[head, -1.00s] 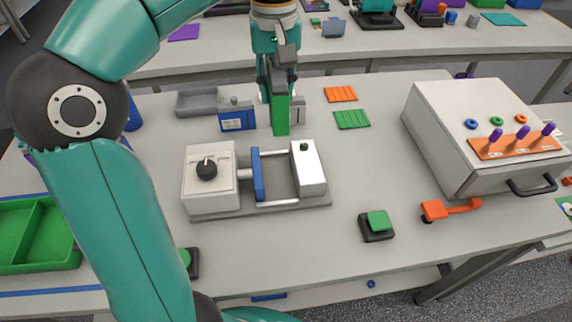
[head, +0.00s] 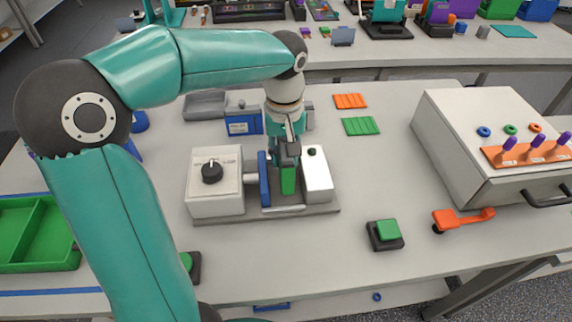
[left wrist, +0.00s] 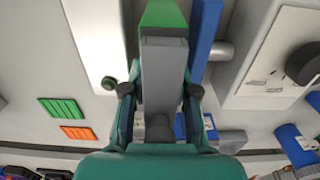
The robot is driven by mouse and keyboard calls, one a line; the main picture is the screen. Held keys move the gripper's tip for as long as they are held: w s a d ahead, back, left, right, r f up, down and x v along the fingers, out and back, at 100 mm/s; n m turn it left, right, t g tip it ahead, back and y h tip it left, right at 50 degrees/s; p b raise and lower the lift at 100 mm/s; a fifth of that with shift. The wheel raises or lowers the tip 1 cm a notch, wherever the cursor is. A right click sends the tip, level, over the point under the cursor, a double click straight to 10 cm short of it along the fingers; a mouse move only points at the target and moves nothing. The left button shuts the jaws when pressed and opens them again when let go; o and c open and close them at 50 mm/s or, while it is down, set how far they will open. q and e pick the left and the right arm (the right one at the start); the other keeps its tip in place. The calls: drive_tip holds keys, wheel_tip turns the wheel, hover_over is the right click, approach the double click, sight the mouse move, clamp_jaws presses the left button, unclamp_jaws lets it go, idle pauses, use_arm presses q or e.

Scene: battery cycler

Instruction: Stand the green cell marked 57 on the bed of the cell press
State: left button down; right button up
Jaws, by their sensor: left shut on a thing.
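My left gripper (head: 287,157) points down and is shut on the green cell (head: 288,181). The cell is upright between the blue plate (head: 264,182) and the white end block (head: 317,175) of the cell press (head: 215,190). I cannot tell whether its lower end touches the bed. No number can be read on it. My right gripper is not in view.
Behind the press are a blue box device (head: 243,123) and a grey tray (head: 203,105). An orange mat (head: 350,101) and a green mat (head: 361,126) lie at the back. A green button (head: 386,231) stands at the right front, with a white cabinet (head: 455,145) beyond.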

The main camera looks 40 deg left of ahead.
use_arm(q)
drive_tip(key=shift+f, duration=1.6)
drive_tip(key=c, duration=1.2)
unclamp_jaws()
drive_tip(key=shift+f, duration=0.1)
wheel_tip(320, 180, up, 12)
drive_tip(key=shift+r+p, duration=0.1)
drive_tip(key=shift+p, duration=0.45)
